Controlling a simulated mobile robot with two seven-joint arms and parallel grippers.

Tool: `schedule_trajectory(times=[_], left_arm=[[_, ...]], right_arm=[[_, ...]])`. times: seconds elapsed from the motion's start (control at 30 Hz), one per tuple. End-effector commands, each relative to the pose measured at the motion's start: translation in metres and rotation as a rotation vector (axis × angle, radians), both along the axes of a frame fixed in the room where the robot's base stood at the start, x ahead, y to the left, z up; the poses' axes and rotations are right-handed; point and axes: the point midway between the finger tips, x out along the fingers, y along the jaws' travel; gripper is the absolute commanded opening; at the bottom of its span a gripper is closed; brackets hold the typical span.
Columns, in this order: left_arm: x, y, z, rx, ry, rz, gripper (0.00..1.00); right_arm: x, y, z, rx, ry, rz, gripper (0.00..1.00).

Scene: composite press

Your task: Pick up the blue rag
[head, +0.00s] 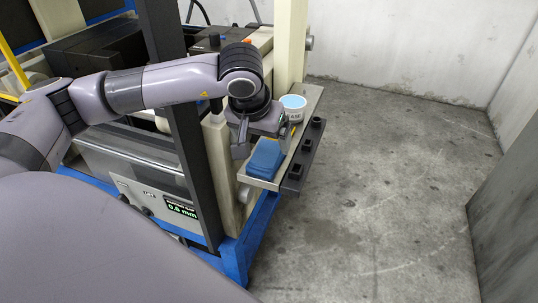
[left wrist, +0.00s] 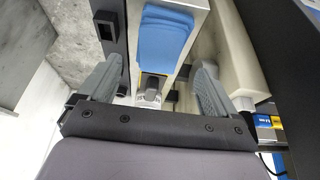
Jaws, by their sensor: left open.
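The blue rag (head: 265,160) is a folded, stacked block on the near end of a narrow beige shelf (head: 257,183) at the side of the press. My left gripper (head: 262,145) hangs over the shelf beside and just above the rag, fingers apart and empty. In the left wrist view the rag (left wrist: 163,35) lies at the top, ahead of and between the two spread fingers of the left gripper (left wrist: 158,66). Nothing is between the fingertips that I can see being gripped. My right gripper is not in view.
A white tub (head: 293,110) with light blue contents stands farther back on the shelf. A dark rail with square sockets (head: 304,158) runs along the shelf's outer side. The press's dark post (head: 178,110) and blue base frame (head: 237,250) are close. The concrete floor (head: 390,170) to the right is clear.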

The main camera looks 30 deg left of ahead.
Motion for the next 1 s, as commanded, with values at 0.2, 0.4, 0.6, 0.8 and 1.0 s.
schedule_trajectory(times=[0.2,0.4,0.6,0.8,1.0], left_arm=[[0.005,0.001,-0.033,-0.001,0.004,0.001,0.92],[0.012,0.003,-0.047,-0.002,0.000,0.000,0.92],[0.012,0.003,-0.048,-0.002,0.000,0.000,0.92],[0.012,0.003,-0.047,-0.003,0.000,0.000,0.31],[0.012,0.003,-0.047,-0.003,-0.001,0.000,0.31]], right_arm=[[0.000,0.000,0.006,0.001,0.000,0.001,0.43],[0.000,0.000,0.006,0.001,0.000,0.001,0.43],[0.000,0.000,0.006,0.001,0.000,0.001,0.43],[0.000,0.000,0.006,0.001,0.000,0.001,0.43],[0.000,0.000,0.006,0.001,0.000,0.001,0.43]])
